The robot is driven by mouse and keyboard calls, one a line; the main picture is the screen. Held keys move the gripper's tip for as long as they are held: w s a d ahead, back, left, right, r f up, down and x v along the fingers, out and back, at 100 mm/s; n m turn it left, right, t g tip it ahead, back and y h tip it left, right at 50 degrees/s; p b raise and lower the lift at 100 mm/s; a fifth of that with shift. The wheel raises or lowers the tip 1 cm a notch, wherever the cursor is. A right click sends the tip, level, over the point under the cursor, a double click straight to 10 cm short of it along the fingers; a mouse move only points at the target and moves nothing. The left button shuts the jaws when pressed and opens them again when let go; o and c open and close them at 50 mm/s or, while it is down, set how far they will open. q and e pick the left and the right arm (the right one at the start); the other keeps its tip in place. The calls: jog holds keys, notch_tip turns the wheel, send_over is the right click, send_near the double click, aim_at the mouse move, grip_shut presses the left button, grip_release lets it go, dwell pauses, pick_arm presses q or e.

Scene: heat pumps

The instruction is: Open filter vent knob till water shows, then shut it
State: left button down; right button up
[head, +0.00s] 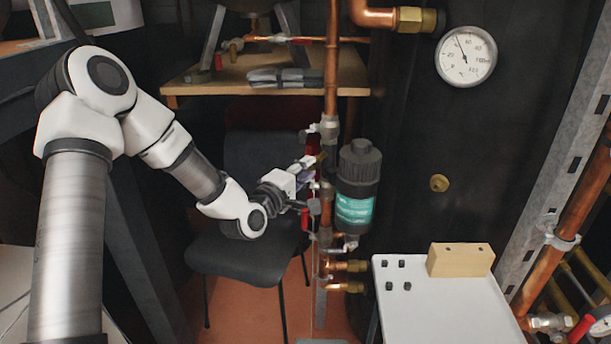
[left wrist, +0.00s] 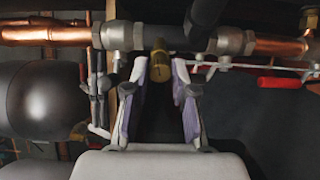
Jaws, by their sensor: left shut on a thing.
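The filter is a dark canister with a ribbed cap and a teal label (head: 355,208), mounted beside the vertical copper pipe. My left gripper (head: 314,165) reaches in from the left at the pipe, level with the filter. In the left wrist view, its two purple-lined fingers (left wrist: 160,85) stand on either side of a small brass knob (left wrist: 161,60) in front of the pipe fittings. The gripper is shut on this knob near the fingertips. In the head view, the brass knob (head: 320,157) is small and partly hidden. I cannot make out water at the knob. My right gripper is out of view.
A dark chair (head: 235,262) stands below my left arm. A white-topped table (head: 440,310) with a wooden block (head: 460,260) is at the lower right. A round gauge (head: 466,56) is on the dark panel. A red handle (left wrist: 285,82) lies close to the pipe.

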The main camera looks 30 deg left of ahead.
pick_arm(q)
jog(key=shift+n, duration=0.5)
jog(key=c, duration=0.9)
grip_release()
jog(key=shift+c, duration=0.2)
